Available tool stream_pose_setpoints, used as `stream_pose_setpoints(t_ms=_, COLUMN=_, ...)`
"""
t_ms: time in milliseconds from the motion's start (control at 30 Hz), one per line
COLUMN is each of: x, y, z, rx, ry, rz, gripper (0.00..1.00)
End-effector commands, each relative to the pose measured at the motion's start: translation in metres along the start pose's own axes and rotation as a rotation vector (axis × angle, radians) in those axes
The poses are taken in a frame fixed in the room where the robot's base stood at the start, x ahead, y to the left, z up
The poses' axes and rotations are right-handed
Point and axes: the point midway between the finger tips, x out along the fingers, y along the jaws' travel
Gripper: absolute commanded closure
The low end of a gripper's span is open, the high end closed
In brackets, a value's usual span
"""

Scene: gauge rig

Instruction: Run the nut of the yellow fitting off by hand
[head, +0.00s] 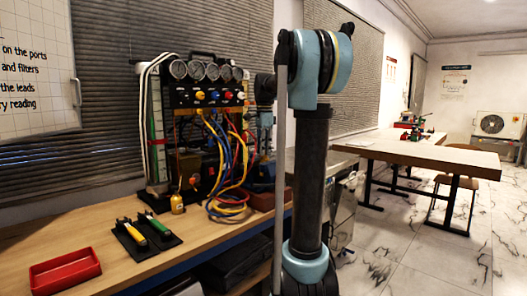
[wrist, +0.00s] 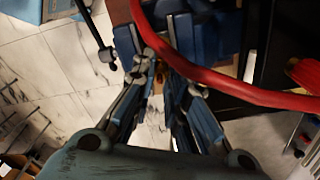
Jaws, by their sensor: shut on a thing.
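My gripper (wrist: 160,72) shows in the wrist view, its fingers closed in around a small orange-yellow piece that appears to be the nut of the yellow fitting (wrist: 158,67). The fingers and a red hose (wrist: 225,80) crossing in front hide most of it. In the head view the gauge rig (head: 208,95) stands on the wooden bench, with gauges on top and a row of coloured fittings, including a yellow one (head: 228,94). My arm stands right of the rig, and my fingertips cannot be made out there.
Blue, yellow and red hoses (head: 222,170) hang in front of the rig. A red tray (head: 65,271) and a black holder with yellow and green tools (head: 146,238) lie on the bench (head: 105,230). A small yellow bottle (head: 177,204) stands near the rig. A table (head: 425,150) is at right.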

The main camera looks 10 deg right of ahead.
Motion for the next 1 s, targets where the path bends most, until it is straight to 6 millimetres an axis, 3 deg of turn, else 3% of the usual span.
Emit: stream_pose_setpoints(t_ms=1000, x=-0.0002, y=-0.001, z=-0.0002, rx=-0.964, ry=0.002, rz=-0.002, gripper=1.0)
